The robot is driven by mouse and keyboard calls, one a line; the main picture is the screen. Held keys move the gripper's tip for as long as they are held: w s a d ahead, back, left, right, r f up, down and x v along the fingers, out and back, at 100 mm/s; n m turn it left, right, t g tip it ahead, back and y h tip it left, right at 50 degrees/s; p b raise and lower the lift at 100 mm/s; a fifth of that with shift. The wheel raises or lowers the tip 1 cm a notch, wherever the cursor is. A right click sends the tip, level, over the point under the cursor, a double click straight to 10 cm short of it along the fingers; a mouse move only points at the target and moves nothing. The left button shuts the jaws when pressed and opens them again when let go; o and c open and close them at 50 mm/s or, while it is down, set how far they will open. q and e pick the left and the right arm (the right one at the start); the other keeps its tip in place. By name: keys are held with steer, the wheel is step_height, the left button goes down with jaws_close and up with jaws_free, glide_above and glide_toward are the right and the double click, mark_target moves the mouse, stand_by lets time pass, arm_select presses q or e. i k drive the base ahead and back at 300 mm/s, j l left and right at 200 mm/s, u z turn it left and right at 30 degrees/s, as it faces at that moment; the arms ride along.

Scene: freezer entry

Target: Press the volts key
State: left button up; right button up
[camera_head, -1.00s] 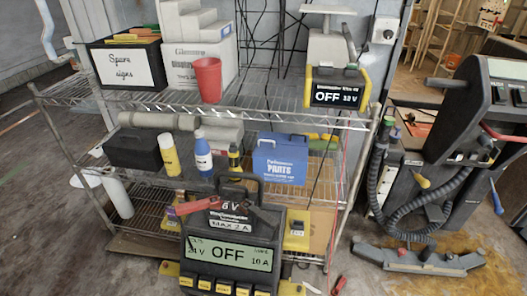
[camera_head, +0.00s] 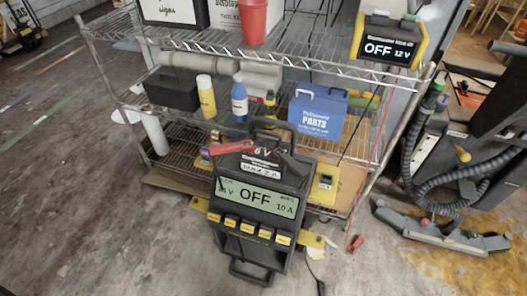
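The battery charger (camera_head: 258,200) stands upright on the floor in front of the wire shelf, with a black handle on top. Its green display (camera_head: 255,198) reads OFF, with a volts value at its left, partly blurred, and 10 A at its right. A row of several yellow keys (camera_head: 250,230) runs below the display; their labels are too small to read, so I cannot tell which is the volts key. Red and black clamps (camera_head: 232,147) rest at its top. Neither of my grippers is in view.
A wire shelf (camera_head: 290,62) behind holds a red cup, bottles, a blue parts box (camera_head: 318,112) and a smaller charger (camera_head: 388,47) reading OFF 12 V. A floor-cleaning machine with a hose (camera_head: 420,190) stands at right.

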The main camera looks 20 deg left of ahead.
mark_target(212, 216)
steer(key=u, duration=1.1)
